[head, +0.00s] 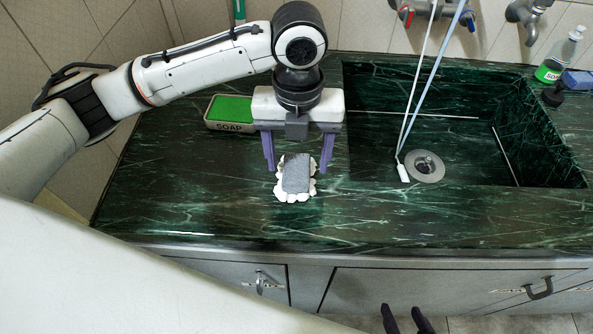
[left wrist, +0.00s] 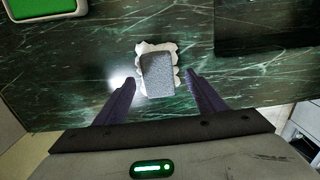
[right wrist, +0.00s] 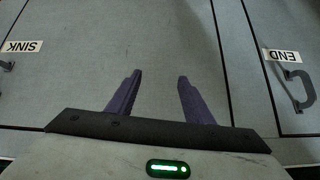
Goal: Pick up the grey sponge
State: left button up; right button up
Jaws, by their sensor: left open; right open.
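The grey sponge (head: 296,173) is a small block lying on a white, scalloped-edged piece (head: 281,195) on the dark green marble counter. My left gripper (head: 298,168) is open above the counter, with its purple fingers on either side of the sponge in the head view. In the left wrist view the sponge (left wrist: 157,74) lies just beyond the open fingertips (left wrist: 160,80), and nothing is held. My right gripper (right wrist: 158,75) is open and empty in front of the grey cabinet doors; only its fingertips (head: 405,318) show at the bottom of the head view.
The soap tray (head: 229,127) with a green top lies behind my left gripper. The sink basin (head: 470,175) is to the right, with two thin sticks (head: 425,90) leaning in it. A soap bottle (head: 558,58) and blue sponge (head: 578,81) stand far right. The front left counter is clear.

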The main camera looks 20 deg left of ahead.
aim_at(296, 168)
pick_arm(q)
notch_tip(296, 168, down, 3)
jog(key=shift+a+f, duration=0.15)
jog(key=shift+f, duration=0.05)
jog(key=c, duration=1.1)
jog(key=shift+r, duration=0.1)
notch_tip(296, 168, up, 10)
